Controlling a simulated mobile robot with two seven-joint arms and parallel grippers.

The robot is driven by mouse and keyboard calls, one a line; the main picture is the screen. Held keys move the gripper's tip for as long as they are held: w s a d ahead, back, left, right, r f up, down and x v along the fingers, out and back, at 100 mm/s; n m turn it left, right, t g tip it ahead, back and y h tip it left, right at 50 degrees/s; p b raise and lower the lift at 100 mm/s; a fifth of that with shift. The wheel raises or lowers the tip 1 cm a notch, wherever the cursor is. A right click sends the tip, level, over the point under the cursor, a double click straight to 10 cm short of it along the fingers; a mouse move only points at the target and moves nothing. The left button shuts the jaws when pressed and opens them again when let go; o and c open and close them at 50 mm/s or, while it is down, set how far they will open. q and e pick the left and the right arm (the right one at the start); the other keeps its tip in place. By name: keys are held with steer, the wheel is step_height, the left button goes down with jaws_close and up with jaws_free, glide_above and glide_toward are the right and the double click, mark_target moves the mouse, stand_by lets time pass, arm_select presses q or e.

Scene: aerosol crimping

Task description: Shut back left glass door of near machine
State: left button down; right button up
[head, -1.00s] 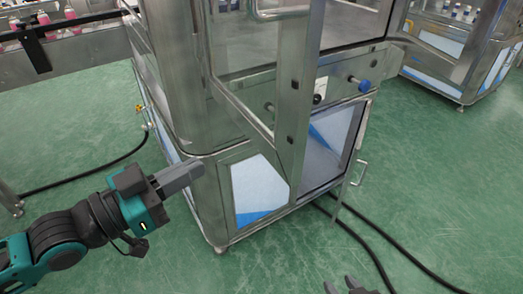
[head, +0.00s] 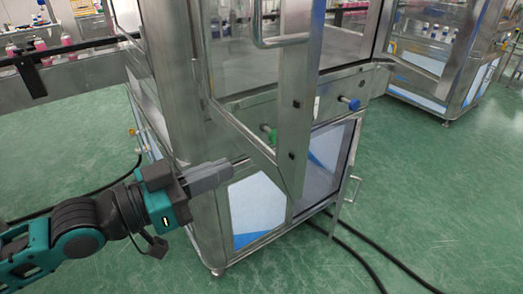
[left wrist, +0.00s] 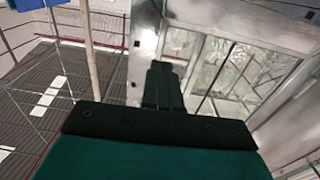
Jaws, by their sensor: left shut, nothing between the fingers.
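The near machine (head: 172,100) is a steel cabinet with glass doors that fills the middle of the head view. One steel-framed glass door (head: 296,110) stands swung out toward me, with a bar handle (head: 283,40) near its top. My left gripper (head: 228,168) is shut and empty, beside the machine's near corner post and left of the open door. In the left wrist view the shut fingers (left wrist: 163,85) point up toward steel framing and glass panes (left wrist: 220,65). I cannot tell from that view whether they touch anything. My right gripper is out of view.
A lower door (head: 335,160) with its own handle (head: 352,188) also stands at the machine's right side. A conveyor (head: 60,75) with pink bottles runs at upper left. Another machine (head: 445,55) stands at upper right. Black cables (head: 365,245) cross the green floor, which is otherwise open.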

mark_target(277, 148)
arm_select(q)
steer(key=shift+p+x, duration=0.5)
steer(key=shift+x, duration=3.7)
steer(key=shift+w, duration=0.1)
